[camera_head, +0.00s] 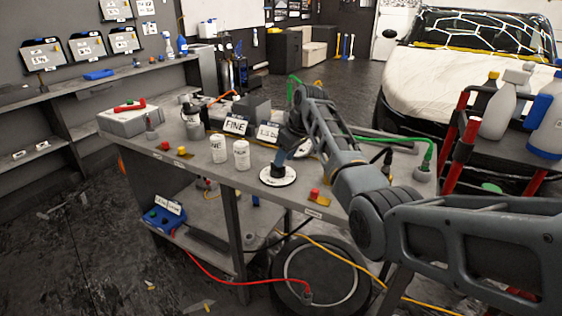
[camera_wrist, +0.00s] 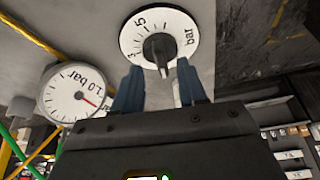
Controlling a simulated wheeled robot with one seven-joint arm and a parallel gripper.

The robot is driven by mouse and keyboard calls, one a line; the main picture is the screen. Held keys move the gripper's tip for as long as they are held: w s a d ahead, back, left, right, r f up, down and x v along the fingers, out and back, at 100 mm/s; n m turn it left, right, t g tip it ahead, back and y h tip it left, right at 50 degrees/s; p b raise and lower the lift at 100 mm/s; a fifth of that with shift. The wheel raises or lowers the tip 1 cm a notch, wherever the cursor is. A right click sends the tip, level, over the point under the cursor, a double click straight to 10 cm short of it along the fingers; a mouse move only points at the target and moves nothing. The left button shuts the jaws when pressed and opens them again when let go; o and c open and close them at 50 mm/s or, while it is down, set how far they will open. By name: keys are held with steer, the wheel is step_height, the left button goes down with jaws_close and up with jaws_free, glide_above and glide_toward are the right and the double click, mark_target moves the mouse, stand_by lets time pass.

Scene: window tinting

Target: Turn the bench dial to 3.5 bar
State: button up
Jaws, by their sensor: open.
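The bench dial is a white disc with black marks and the word bar; in the wrist view (camera_wrist: 183,28) a 3 and a 5 show on its left side. A dark knob (camera_wrist: 158,47) stands at its centre. In the head view the dial (camera_head: 277,181) lies on the bench top, partly covered by my gripper. My gripper (camera_wrist: 158,70) is open. Its two blue fingers lie on either side of the knob's lower end in the wrist view; I cannot tell whether they touch it. In the head view my gripper (camera_head: 280,160) is just above the dial.
A round gauge (camera_wrist: 72,95) marked 1.0 bar, with a red needle, is beside the dial. A red button (camera_head: 314,194) is near the front edge. A green hose (camera_head: 425,160) is at right.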

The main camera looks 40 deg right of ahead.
mark_target(278, 169)
steer(key=shift+x, duration=1.7)
steer(key=shift+c, duration=0.4)
jaws_close()
